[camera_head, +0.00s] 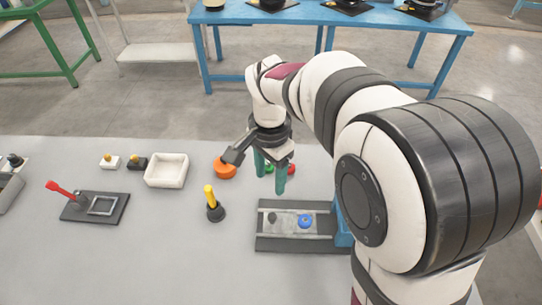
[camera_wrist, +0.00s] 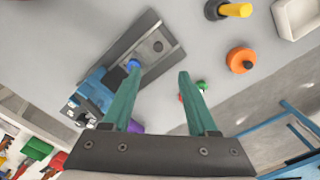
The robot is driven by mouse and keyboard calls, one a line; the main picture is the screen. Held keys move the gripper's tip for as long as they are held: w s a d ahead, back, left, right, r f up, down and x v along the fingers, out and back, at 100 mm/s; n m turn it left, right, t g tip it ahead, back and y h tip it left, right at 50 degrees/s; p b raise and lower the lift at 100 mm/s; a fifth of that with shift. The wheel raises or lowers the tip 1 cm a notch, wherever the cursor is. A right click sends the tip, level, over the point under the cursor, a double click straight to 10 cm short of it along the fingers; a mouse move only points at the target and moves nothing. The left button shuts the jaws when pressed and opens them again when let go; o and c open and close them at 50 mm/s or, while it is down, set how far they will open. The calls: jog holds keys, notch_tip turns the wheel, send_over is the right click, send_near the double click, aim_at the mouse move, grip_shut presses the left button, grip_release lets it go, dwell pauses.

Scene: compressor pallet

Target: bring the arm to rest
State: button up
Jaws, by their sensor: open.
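My gripper (camera_head: 270,178) hangs above the grey table, with its two green fingers pointing down and apart. In the wrist view the fingers (camera_wrist: 159,74) stand open with nothing between them. A dark fixture with a light metal channel (camera_head: 272,233) lies below and to the right of the fingers. A blue knob (camera_head: 305,221) sits in the channel, and it also shows in the wrist view (camera_wrist: 134,64) beside the left fingertip. My arm hides part of the fixture's right end.
An orange disc (camera_head: 225,170) and a yellow-handled black piece (camera_head: 211,203) stand left of the gripper. Small green and red pieces (camera_wrist: 202,86) lie near the fingers. A white tray (camera_head: 166,171) and a red-levered fixture (camera_head: 97,207) are farther left. A blue bench (camera_head: 330,14) stands behind.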

dwell(0.3)
jog(key=s+d+r+n+y, duration=0.1)
jog(key=s+d, duration=0.3)
jog(key=s, duration=0.7)
jog(key=s+d+r+n, duration=0.1)
jog(key=s+d, duration=0.3)
jog(key=s, duration=0.7)
jog(key=shift+d+n+y, duration=0.3)
jog(key=shift+n+y, duration=0.1)
jog(key=shift+n, duration=0.3)
